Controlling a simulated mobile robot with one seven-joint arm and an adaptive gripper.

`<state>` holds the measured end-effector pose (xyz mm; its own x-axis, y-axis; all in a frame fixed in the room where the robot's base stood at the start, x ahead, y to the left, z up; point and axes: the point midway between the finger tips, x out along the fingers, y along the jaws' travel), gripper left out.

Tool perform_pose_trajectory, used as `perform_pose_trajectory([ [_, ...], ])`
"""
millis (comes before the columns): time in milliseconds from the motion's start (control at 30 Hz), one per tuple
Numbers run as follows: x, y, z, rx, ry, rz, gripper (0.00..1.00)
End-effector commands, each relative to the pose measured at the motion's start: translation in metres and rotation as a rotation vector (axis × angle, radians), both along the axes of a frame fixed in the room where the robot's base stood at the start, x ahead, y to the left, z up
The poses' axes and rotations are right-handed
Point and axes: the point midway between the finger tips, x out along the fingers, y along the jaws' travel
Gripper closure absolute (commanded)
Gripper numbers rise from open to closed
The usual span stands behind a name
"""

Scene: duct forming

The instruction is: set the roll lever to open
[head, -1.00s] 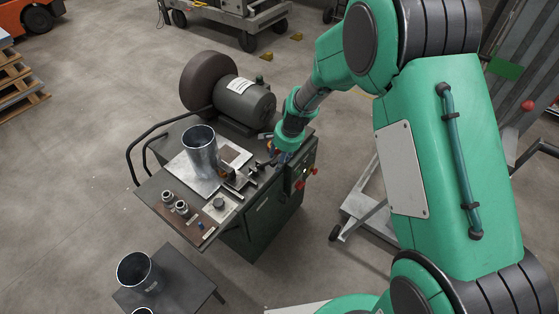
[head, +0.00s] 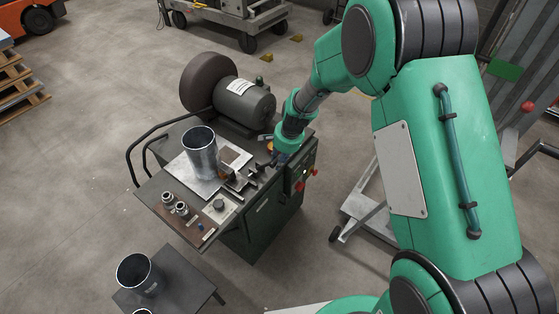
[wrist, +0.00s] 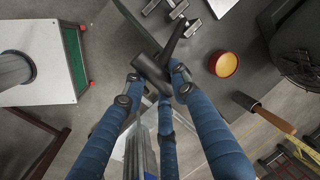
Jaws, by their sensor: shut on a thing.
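My gripper (wrist: 156,86) is shut on a dark T-shaped piece (wrist: 177,42) in the wrist view. The piece has a thick cross-bar between the blue fingers and a slim shaft running up and right. It looks like the roll lever, but its far end is hard to make out. In the head view my gripper (head: 281,156) is at the right side of the dark green forming machine (head: 262,226), beside its control face. The fingertips and the held piece are too small to read there.
A shiny metal cylinder (head: 200,155) stands on the machine top, left of my gripper. A large motor (head: 245,103) is behind. Red knobs (head: 313,172) stick out from the right face. The wrist view shows an orange round container (wrist: 224,64) and a wooden-handled tool (wrist: 270,114).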

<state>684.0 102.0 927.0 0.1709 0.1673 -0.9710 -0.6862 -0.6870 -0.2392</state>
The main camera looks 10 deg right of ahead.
Motion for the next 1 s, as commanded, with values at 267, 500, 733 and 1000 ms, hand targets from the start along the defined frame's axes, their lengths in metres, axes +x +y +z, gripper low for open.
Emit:
perform_pose_trajectory([
  [267,-0.003,0.004,0.000,-0.015,0.029,0.003,1.00],
  [500,0.001,0.009,0.008,-0.052,0.065,0.004,1.00],
  [733,0.008,0.016,0.015,-0.105,0.119,0.004,1.00],
  [1000,0.018,0.026,0.022,-0.175,0.188,0.004,1.00],
])
